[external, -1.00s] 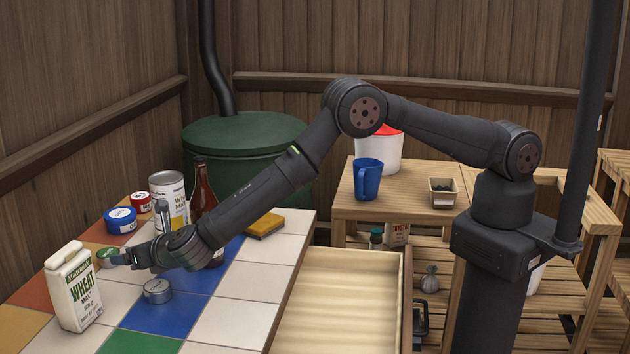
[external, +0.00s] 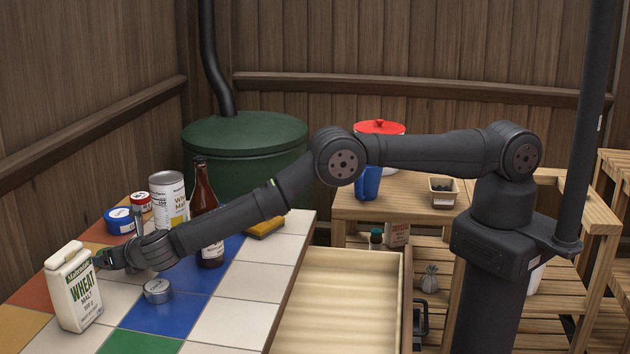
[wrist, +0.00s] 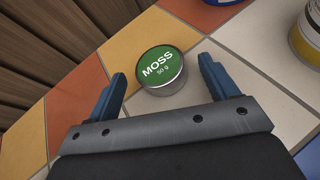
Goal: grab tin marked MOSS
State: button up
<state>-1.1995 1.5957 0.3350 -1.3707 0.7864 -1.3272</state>
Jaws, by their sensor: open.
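The MOSS tin (wrist: 161,70) is a small round silver tin with a green lid reading "MOSS 50 g". In the wrist view it sits flat on the tiles, just beyond and between the fingertips of my gripper (wrist: 160,83). The jaws are open, with one blue finger to either side and nothing held. In the external view my gripper (external: 108,258) is low over the tabletop beside the wheat malt container. The tin is hidden behind it there.
The white wheat malt container (external: 75,290) stands close to my gripper. A plain silver tin (external: 157,291) lies nearer the front. White tiles at right are clear.

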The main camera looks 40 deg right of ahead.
jog(key=shift+w+a+f, duration=0.2)
jog(key=shift+w+f, duration=0.1)
jog(key=shift+w, duration=0.35)
jog(key=c, duration=1.1)
